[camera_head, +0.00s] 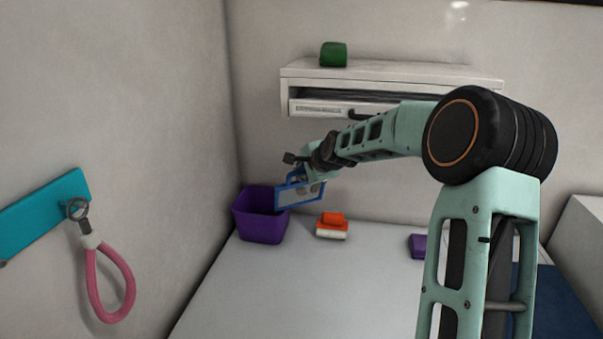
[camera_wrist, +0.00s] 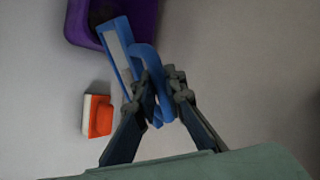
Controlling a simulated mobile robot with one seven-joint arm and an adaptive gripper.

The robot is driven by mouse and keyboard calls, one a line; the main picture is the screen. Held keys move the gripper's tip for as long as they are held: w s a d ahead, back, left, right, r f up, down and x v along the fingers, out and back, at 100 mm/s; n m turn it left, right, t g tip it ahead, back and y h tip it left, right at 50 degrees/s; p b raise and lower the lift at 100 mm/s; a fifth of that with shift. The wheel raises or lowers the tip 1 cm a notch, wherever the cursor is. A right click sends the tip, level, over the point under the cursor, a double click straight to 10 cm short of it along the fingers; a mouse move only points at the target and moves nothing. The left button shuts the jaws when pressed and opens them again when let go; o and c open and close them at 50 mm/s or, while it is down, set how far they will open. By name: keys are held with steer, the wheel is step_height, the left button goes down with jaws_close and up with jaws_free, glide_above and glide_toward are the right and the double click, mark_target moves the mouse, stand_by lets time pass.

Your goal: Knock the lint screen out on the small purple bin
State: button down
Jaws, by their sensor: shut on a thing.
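The lint screen (camera_head: 293,191) has a blue frame around a pale mesh panel and a blue handle loop. My gripper (camera_wrist: 166,95) is shut on the handle loop (camera_wrist: 153,62), which shows in the wrist view. The small purple bin (camera_head: 261,222) stands on the white counter at the left, by the corner. It also shows in the wrist view (camera_wrist: 144,20). The screen is tilted at the bin's right rim and its far end overlaps the bin in both views. I cannot tell whether it touches the rim. In the head view, my gripper's fingers are partly hidden.
An orange and white brush (camera_head: 332,226) lies right of the bin. A purple block (camera_head: 418,245) lies farther right. A white wall unit (camera_head: 390,82) with a slot and a green object (camera_head: 333,54) hangs above. A pink loop (camera_head: 108,290) hangs on the left wall. The front counter is clear.

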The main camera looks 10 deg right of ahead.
steer(key=shift+f, duration=0.15)
steer(key=shift+r+p, duration=0.35)
steer(key=shift+r, duration=0.45)
steer(key=shift+f+b, duration=0.85)
steer(key=shift+b, duration=0.05)
stand_by(1.7)
steer(key=shift+r, duration=0.1)
